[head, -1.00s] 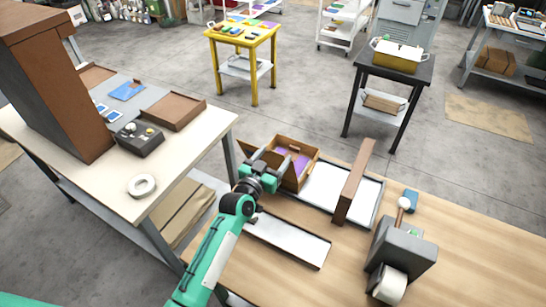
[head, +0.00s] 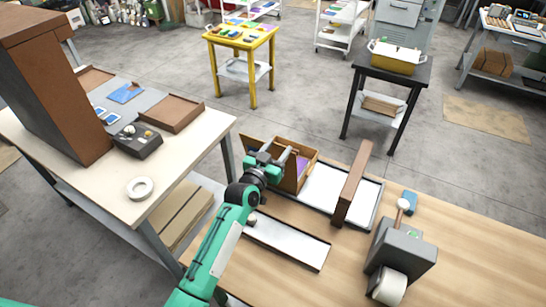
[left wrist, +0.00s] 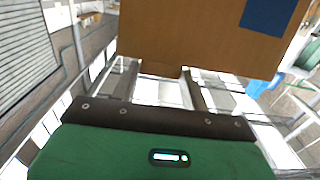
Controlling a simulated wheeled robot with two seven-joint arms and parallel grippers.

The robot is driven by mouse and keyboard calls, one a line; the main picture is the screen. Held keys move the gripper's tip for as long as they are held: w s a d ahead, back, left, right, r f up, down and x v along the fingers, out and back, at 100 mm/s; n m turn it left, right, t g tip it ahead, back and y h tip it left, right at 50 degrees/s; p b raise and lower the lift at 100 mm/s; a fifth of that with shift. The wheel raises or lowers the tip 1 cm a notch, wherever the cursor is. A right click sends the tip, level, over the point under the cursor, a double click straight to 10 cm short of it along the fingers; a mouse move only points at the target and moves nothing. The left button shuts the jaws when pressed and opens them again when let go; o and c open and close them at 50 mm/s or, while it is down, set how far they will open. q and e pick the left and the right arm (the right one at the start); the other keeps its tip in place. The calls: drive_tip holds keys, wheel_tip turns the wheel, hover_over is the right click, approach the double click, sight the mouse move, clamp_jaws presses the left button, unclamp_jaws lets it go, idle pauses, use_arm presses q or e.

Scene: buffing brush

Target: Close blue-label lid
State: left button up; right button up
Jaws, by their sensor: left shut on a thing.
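An open brown cardboard box (head: 307,176) with purple inside (head: 302,163) stands at the left end of the wooden bench. My left gripper (head: 272,158) is at the box's left side, shut on a brown lid panel. In the left wrist view the lid (left wrist: 185,38) fills the top middle and bears a blue label (left wrist: 268,14). The fingers (left wrist: 162,72) reach its lower edge. In the head view the gripper partly hides the lid, and its exact tilt is hard to tell. My right gripper is not in view.
A white tray (head: 320,189) with an upright brown board (head: 353,185) adjoins the box on the right. A white plate (head: 287,243) lies in front. A grey tape dispenser (head: 402,250) stands farther right. A pale table (head: 165,180) stands left.

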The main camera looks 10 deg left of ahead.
use_arm(q)
drive_tip(key=b+x, duration=0.1)
drive_tip(key=x, duration=0.2)
drive_tip(key=b+x, duration=0.1)
drive_tip(key=x, duration=0.2)
drive_tip(key=b+x, duration=0.2)
drive_tip(key=x, duration=0.1)
drive_tip(key=shift+w+d+r, duration=0.15)
drive_tip(key=shift+w+r, duration=0.1)
drive_tip(key=shift+r, duration=0.1)
drive_tip(key=shift+c, duration=0.2)
drive_tip(key=shift+b+x, duration=0.5)
drive_tip(key=shift+x, duration=0.35)
